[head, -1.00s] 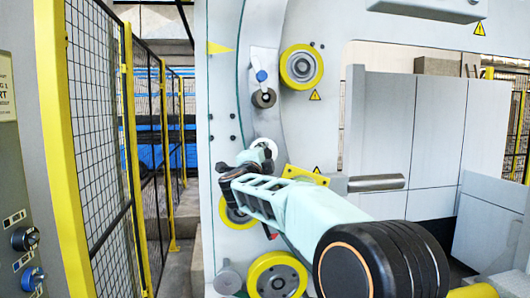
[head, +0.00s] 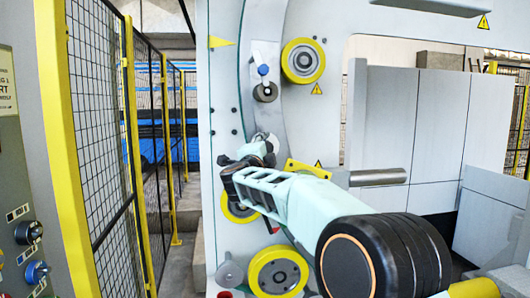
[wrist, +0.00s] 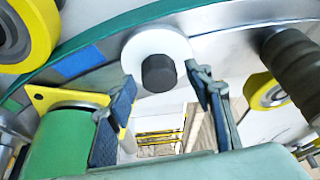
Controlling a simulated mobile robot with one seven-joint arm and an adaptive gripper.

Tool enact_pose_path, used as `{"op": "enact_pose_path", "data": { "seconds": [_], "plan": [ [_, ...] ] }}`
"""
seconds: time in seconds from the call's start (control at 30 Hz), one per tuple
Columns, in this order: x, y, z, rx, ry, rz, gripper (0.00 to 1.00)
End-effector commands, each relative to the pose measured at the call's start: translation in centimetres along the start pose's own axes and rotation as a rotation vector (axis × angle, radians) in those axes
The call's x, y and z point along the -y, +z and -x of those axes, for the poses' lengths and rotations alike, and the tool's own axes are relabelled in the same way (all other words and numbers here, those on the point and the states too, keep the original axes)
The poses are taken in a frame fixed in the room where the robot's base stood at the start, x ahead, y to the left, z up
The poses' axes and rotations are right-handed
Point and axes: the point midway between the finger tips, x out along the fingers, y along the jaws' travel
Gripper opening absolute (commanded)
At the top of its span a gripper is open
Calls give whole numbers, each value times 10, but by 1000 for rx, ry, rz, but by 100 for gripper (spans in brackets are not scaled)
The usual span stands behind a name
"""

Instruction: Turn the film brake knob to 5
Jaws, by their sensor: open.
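A dark, faceted knob (wrist: 159,73) sits at the middle of a round white dial (wrist: 150,47) on the machine, in the wrist view. I take it for the film brake knob; no numbers are readable on the dial. My gripper (wrist: 164,84) is open, with one finger to each side of the knob and clear gaps between. I cannot tell how deep the fingertips reach along it. In the head view my gripper (head: 266,144) is at the machine's pale front panel (head: 222,120) and hides the knob and most of the dial.
Yellow-rimmed rollers (head: 303,61) are above and below my gripper. A yellow bracket (head: 307,169) and a steel bar (head: 378,177) are to its right. A mesh fence (head: 103,130) stands at left, beside a control panel with a black knob (head: 28,232) and a blue knob (head: 37,271).

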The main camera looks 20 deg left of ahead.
Motion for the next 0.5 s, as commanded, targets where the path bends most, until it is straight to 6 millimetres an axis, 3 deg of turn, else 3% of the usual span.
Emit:
{"op": "enact_pose_path", "data": {
  "seconds": [0.27,0.5],
  "plan": [
    [2,0,26,1,-1,1,47],
    [2,1,67,2,-2,1,47]
  ]
}}
